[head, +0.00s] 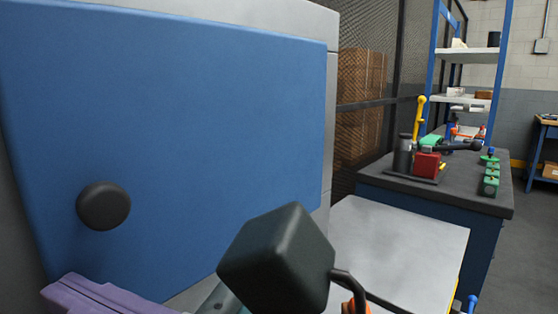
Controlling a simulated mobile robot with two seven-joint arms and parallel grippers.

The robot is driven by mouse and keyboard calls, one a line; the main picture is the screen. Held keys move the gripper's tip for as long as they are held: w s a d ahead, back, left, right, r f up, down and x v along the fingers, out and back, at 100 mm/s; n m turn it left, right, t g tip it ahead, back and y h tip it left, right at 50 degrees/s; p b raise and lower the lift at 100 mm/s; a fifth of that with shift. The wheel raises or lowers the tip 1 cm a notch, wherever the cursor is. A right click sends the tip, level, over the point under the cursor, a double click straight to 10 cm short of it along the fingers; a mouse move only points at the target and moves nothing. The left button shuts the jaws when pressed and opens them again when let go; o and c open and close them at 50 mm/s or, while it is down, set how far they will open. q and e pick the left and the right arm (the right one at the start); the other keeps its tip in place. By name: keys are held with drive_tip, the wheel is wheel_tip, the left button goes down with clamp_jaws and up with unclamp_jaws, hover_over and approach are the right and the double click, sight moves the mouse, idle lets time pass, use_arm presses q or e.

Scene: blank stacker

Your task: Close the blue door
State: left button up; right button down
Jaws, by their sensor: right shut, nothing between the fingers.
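The blue door (200,120) is a large flat panel that fills the left half of the head view. A round black knob (103,205) stands out from its lower left part. Light grey casing (331,120) shows along the door's top and right edges. How far the door stands from the casing is unclear. My right gripper (62,291) is low in the view, its purple fingers shut and empty, pointing left. It is below the knob and apart from it. A dark block on my right arm hides part of the door's lower edge. My left gripper is not in view.
A light grey flat surface (400,245) lies right of the door. Behind it is a dark workbench (390,185) with a red block device (427,165) and green parts (491,178). Blue shelving (470,55) and a mesh fence (398,40) stand behind. Floor at far right is clear.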

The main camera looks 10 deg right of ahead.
drive_tip(key=shift+f, duration=0.3)
idle(0.5)
